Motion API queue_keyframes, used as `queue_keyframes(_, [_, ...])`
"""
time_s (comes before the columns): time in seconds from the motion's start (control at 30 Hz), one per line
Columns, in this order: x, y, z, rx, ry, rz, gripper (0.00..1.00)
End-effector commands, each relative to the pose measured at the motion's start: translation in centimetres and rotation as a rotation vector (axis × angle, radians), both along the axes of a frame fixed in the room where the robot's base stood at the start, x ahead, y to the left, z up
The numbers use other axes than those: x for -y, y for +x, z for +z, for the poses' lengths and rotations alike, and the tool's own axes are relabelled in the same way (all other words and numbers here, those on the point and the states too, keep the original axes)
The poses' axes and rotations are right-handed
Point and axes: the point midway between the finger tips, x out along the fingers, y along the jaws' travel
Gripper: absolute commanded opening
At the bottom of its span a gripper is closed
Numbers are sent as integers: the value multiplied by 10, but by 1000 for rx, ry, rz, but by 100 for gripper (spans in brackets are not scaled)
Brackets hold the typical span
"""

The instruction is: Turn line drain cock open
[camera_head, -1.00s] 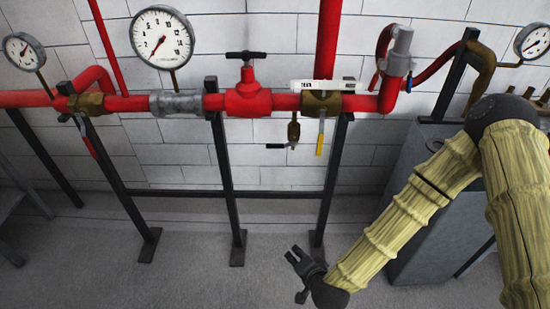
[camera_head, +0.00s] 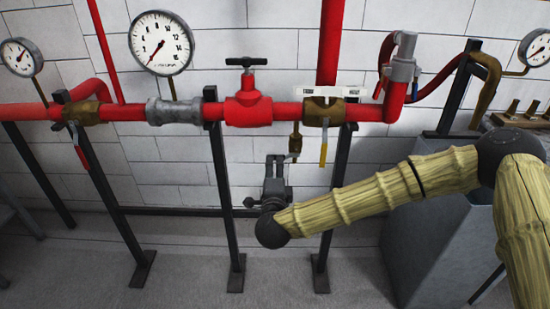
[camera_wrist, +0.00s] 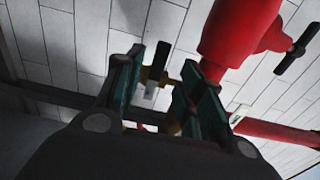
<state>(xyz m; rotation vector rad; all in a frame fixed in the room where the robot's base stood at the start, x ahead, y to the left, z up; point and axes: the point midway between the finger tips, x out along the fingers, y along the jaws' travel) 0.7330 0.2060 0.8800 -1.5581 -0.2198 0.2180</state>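The line drain cock (camera_head: 295,143) is a small brass valve hanging below the brass fitting on the red pipe. In the wrist view its black handle (camera_wrist: 157,61) shows between the fingers, with a pale metal stem below it and brass (camera_wrist: 166,80) beside it. My gripper (camera_head: 275,161) is just below and left of the cock in the head view, pointing up. In the wrist view my gripper (camera_wrist: 162,60) has its fingers apart, with the handle in the gap. Contact with the handle cannot be told. The gripper partly hides the handle in the head view.
A yellow lever (camera_head: 324,150) hangs right of the cock. A red valve (camera_head: 248,103) with a black T-handle sits on the pipe (camera_head: 368,112). A grey box (camera_head: 430,225) is at right.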

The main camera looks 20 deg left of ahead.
Motion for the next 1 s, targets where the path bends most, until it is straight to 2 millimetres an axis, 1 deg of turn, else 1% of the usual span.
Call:
queue_keyframes(0.03, [-2, 8, 1, 0, 0, -1, 38])
queue_keyframes(0.2, [-9, 34, 1, 0, -1, -1, 38])
queue_keyframes(0.4, [-15, 53, 0, -1, -1, 0, 38])
queue_keyframes(0.6, [-17, 60, -1, -1, -1, 1, 38])
queue_keyframes(0.83, [-17, 60, -1, -1, -1, 1, 38])
queue_keyframes(0.97, [-17, 60, -1, -1, -1, 1, 15])
queue_keyframes(1.0, [-17, 60, -1, -1, -1, 2, 7])
